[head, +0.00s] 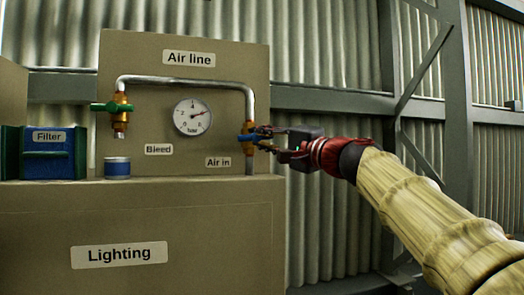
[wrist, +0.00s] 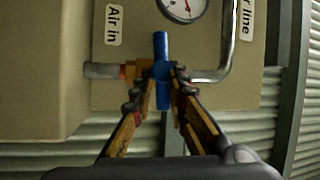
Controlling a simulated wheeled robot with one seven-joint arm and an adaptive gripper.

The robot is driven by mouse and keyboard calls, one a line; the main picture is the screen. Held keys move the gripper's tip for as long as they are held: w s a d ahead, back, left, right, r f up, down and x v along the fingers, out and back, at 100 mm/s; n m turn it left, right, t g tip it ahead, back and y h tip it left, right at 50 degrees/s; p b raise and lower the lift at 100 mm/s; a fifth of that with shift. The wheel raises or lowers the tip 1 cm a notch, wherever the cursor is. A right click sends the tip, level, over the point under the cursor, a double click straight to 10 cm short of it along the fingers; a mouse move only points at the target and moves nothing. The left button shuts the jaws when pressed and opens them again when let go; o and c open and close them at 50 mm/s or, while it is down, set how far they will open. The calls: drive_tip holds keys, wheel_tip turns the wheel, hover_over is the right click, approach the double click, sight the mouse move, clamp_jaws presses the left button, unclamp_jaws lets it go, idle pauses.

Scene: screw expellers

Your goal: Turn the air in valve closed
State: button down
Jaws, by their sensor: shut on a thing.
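The air in valve has a blue lever handle (head: 243,138) on a brass body at the right end of the Air line panel, above the Air in label (head: 218,162). In the wrist view the blue handle (wrist: 161,44) lies across the line of the pipe. My gripper (head: 262,133) reaches in from the right at the valve. In the wrist view its fingertips (wrist: 161,72) are shut on the middle of the handle, one on each side, and partly hide the brass body (wrist: 137,69).
The metal pipe (head: 185,80) runs over the gauge (head: 192,116) to a brass bleed valve with a green handle (head: 106,107). A blue cup (head: 117,167) stands below that valve. A blue filter box (head: 47,163) is at left. Corrugated wall and steel beams stand behind.

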drive_tip(key=shift+s+r+m+t+b, duration=0.25)
drive_tip(key=shift+r+m+t+b, duration=0.15)
drive_tip(key=shift+m+b, duration=0.1)
drive_tip(key=shift+r, duration=0.1)
drive_tip(key=c, duration=2.2)
unclamp_jaws()
drive_tip(key=o, duration=0.4)
drive_tip(key=shift+w, duration=0.1)
drive_tip(key=shift+f, duration=0.25)
drive_tip(key=shift+f, duration=0.1)
drive_tip(key=v, duration=1.2)
